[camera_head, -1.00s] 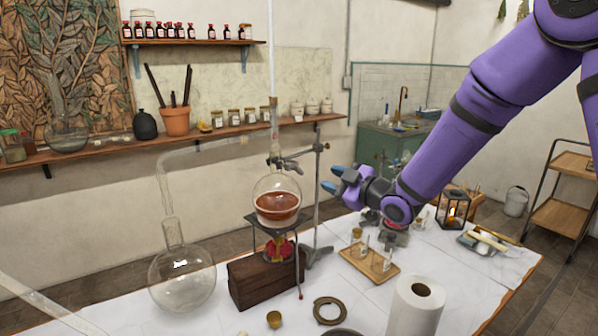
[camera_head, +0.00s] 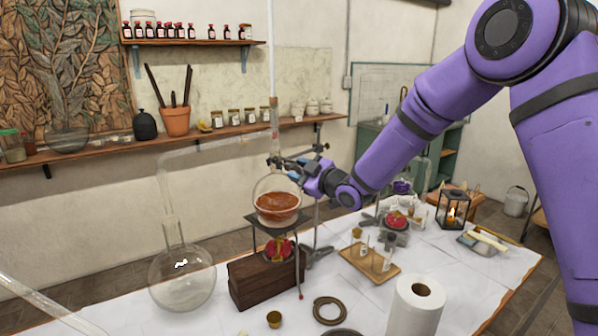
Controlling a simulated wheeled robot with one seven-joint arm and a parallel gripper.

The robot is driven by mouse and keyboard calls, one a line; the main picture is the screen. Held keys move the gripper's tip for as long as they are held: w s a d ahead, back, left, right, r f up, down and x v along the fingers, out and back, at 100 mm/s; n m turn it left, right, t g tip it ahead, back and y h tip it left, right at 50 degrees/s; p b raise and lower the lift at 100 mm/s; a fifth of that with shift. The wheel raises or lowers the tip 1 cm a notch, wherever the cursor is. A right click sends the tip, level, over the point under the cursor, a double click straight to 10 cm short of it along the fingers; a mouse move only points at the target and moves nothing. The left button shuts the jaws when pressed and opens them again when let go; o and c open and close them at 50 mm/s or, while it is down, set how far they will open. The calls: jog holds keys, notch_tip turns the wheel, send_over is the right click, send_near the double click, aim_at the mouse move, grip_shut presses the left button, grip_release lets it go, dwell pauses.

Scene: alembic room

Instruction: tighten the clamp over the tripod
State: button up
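The clamp (camera_head: 287,161) sits on a metal stand rod (camera_head: 317,200) at the neck of a round flask (camera_head: 277,199) with brown-orange liquid. The flask rests on the tripod (camera_head: 281,225), over a red burner (camera_head: 279,249) on a dark wooden block (camera_head: 262,278). My gripper (camera_head: 303,171) is at the clamp, just right of the flask neck. Its fingertips overlap the clamp and rod in the picture, so I cannot tell whether they touch or grip the clamp, or how far apart they are.
A large empty glass flask (camera_head: 181,276) stands left of the block. A wooden tray (camera_head: 369,262) with small vials, a paper roll (camera_head: 416,305), a dark ring (camera_head: 329,311) and a lit lantern (camera_head: 453,209) share the white-covered table. A shelf (camera_head: 190,141) runs along the wall behind.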

grip_shut()
jog(key=shift+m, duration=0.3)
jog(key=m, duration=0.4)
jog(key=shift+m, duration=0.4)
jog(key=m, duration=1.2)
jog(key=shift+w+m, duration=0.1)
jog(key=shift+m, duration=0.3)
jog(key=m, duration=0.6)
jog(key=shift+m, duration=0.4)
